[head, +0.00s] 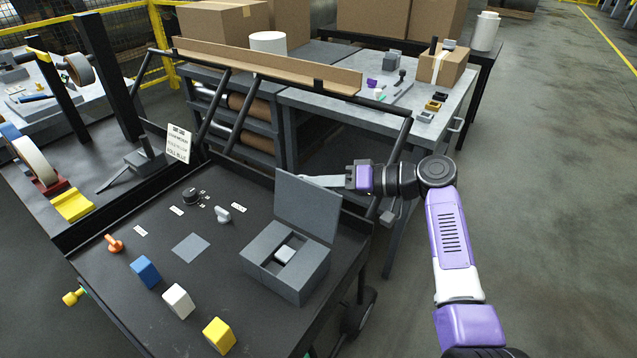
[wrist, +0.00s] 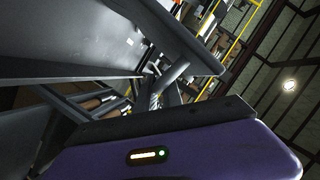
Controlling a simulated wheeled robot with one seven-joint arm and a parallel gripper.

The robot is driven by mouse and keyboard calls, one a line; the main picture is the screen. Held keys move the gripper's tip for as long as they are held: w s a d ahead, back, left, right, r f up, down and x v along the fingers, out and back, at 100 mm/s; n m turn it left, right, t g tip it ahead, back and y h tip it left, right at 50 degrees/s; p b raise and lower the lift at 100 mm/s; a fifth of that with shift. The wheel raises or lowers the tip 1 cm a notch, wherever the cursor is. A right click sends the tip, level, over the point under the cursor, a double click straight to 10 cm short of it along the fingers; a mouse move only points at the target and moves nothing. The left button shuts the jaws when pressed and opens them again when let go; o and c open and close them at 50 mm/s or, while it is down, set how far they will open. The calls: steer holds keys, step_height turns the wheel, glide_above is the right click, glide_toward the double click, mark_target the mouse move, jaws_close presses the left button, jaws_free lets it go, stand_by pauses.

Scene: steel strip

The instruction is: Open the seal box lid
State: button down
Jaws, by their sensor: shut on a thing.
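The seal box (head: 287,277) is a grey box on the dark cart top. Its lid (head: 307,208) is raised and stands steeply up from the box's back side, so the inside is open to view. A small pale block (head: 285,254) shows in the box opening. My gripper (head: 310,181) reaches in from the right at the top of the lid, with its fingers shut on the lid near its upper edge. In the wrist view the purple gripper body fills the bottom, and the exact grip is hard to make out.
On the cart top are a black knob (head: 191,196), a grey switch (head: 222,214), an orange handle (head: 115,244), and blue (head: 145,271), white (head: 178,301) and yellow (head: 219,336) blocks. Open floor (head: 540,200) lies right.

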steer(key=c, duration=1.5)
jaws_free()
steer(key=v, duration=0.7)
steer(key=shift+s+d+b, duration=0.2)
steer(key=shift+d+b, duration=0.15)
